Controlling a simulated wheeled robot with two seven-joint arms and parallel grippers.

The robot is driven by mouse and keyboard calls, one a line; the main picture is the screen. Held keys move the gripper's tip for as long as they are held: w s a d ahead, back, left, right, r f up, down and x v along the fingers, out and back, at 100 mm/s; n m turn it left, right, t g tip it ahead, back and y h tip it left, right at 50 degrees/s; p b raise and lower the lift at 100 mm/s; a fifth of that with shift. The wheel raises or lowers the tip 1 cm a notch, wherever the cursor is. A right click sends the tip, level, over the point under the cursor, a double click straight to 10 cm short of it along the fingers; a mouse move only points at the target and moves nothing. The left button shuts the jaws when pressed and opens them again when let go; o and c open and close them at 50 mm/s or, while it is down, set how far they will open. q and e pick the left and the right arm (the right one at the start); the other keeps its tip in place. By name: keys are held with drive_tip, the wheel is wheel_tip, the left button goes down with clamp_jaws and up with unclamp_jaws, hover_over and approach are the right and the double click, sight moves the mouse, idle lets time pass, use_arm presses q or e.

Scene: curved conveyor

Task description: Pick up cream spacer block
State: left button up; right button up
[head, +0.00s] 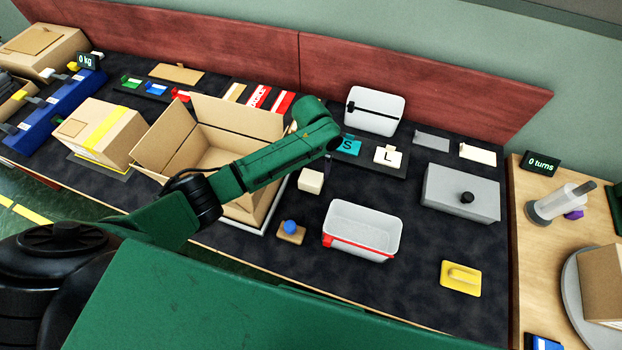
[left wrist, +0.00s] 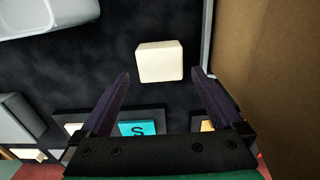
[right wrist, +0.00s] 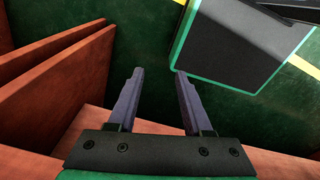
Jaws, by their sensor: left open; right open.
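The cream spacer block (head: 310,181) sits on the dark table mat, between the open cardboard box and the clear bin with the red front. It also shows in the left wrist view (left wrist: 159,62), just beyond the fingertips and roughly between them. My left gripper (left wrist: 160,82) is open and empty, above the mat. In the head view the left arm's wrist hides most of that gripper. My right gripper (right wrist: 158,75) is open and empty, seen only in its own wrist view, away from the block.
The open cardboard box (head: 165,145) stands left of the block. The clear bin (head: 345,248) is to the right, and a blue-knobbed piece (head: 291,232) is in front. Teal S and white L cards (head: 388,156) lie behind. A grey box (head: 461,194) is farther right.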

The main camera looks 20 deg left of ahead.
sight(311, 177)
use_arm(q)
drive_tip(key=f, duration=0.6)
drive_tip(key=shift+w+p, duration=0.2)
drive_tip(key=shift+p, duration=0.1)
drive_tip(key=shift+s+f, duration=0.1)
drive_tip(key=shift+c, duration=0.3)
drive_tip(key=c, duration=1)
use_arm(e)
drive_tip(key=shift+w+r, duration=0.2)
drive_tip(key=shift+w, duration=0.3)
drive_tip(key=shift+w+r, duration=0.15)
drive_tip(key=shift+w, duration=0.35)
